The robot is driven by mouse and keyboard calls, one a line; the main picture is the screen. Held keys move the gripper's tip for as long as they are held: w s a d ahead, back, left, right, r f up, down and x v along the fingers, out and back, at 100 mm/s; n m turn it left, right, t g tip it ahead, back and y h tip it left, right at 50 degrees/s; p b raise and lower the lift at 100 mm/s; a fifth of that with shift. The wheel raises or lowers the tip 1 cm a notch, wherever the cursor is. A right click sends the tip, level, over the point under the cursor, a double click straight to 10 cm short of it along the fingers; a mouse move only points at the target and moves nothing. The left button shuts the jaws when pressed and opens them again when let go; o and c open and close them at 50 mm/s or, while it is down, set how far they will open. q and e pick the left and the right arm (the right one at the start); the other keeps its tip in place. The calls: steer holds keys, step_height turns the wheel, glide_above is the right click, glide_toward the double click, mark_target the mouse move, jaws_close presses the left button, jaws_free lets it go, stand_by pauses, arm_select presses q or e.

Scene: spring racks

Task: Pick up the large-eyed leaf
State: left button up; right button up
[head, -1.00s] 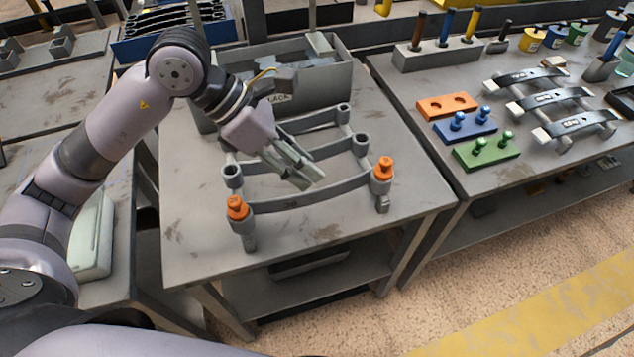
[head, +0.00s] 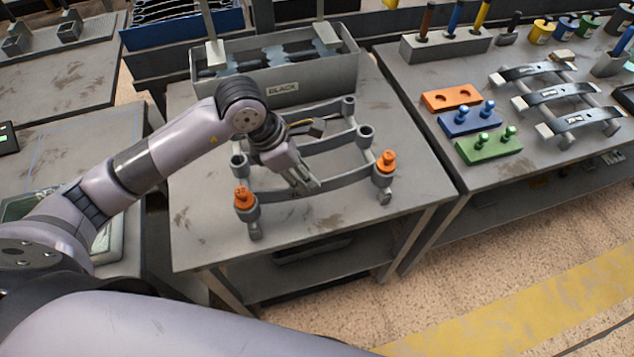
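On the middle table stands a rack with several curved grey leaves, each with a round eye at its ends. The front leaf (head: 345,184) has orange plugs (head: 245,197) (head: 387,160) in its end eyes. Behind it is a leaf with open eyes (head: 365,133), and a further one lies at the back (head: 348,104). I cannot tell for certain which is the large-eyed leaf. My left gripper (head: 308,184) points down at the middle of the front leaf. Its fingertips overlap that leaf, and I cannot tell whether they are closed on it. My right gripper is not in view.
A grey bin labelled BLACK (head: 340,72) stands behind the rack. On the right table are an orange block (head: 452,97), a blue block (head: 470,121), a green block (head: 489,147) and another leaf rack (head: 560,94). The middle table's front (head: 330,222) is clear.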

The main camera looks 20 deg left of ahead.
mark_target(318, 189)
arm_select(q)
steer(key=shift+d+f, duration=0.2)
steer(key=shift+f, duration=0.05)
steer(key=p+x, duration=0.2)
steer(key=x, duration=0.1)
steer(key=shift+d+f, duration=0.2)
steer(key=shift+f, duration=0.05)
steer(key=shift+w+d+f, duration=0.1)
steer(key=shift+d+f, duration=0.05)
steer(key=shift+f, duration=0.35)
jaws_close()
